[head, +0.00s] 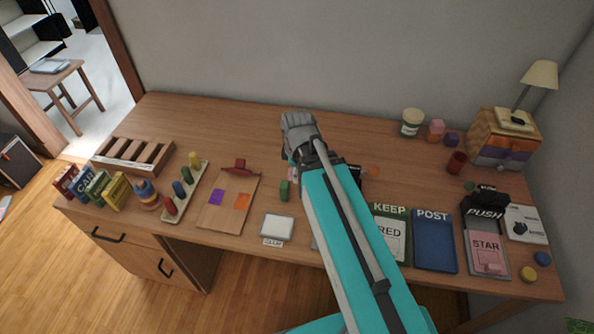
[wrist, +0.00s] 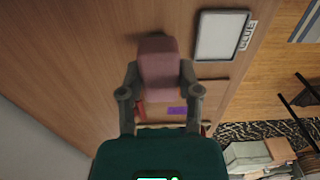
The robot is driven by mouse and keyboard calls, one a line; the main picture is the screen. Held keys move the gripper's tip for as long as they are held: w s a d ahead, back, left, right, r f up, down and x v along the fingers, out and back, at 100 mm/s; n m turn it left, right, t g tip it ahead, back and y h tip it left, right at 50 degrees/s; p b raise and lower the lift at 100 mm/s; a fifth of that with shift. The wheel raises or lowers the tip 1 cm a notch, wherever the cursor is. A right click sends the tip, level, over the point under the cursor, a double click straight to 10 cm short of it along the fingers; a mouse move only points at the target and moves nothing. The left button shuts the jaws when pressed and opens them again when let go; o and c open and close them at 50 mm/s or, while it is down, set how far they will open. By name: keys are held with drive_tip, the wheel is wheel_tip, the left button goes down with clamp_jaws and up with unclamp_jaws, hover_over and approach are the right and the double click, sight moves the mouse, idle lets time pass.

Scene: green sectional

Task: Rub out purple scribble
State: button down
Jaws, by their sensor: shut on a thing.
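My gripper (wrist: 158,74) is shut on a dull pink block (wrist: 158,52), seen in the wrist view against the wooden desk top. In the head view my own arm hides most of the gripper. No purple scribble can be made out for sure. A flat purple patch (head: 189,197) lies on a brown board (head: 214,219) with an orange patch (head: 243,201) beside it. The purple patch also shows beyond the fingers in the wrist view (wrist: 177,110). A small framed white board (head: 277,226) lies near the desk's front edge, and it shows at the wrist view's top right (wrist: 222,36).
A green block (head: 284,190) stands left of my arm. Pegs (head: 186,189) and small boxes (head: 95,187) stand at left. A blue POST tray (head: 434,240), drawer box (head: 501,139) and lamp (head: 540,75) are at right. The desk's back left is clear.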

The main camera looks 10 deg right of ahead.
drive_tip(key=c, duration=0.9)
unclamp_jaws()
drive_tip(key=shift+c, duration=0.2)
drive_tip(key=c, duration=0.4)
wheel_tip(320, 180, up, 18)
drive_tip(key=p, duration=1.8)
drive_tip(key=shift+f, duration=0.1)
drive_tip(key=shift+d, duration=0.1)
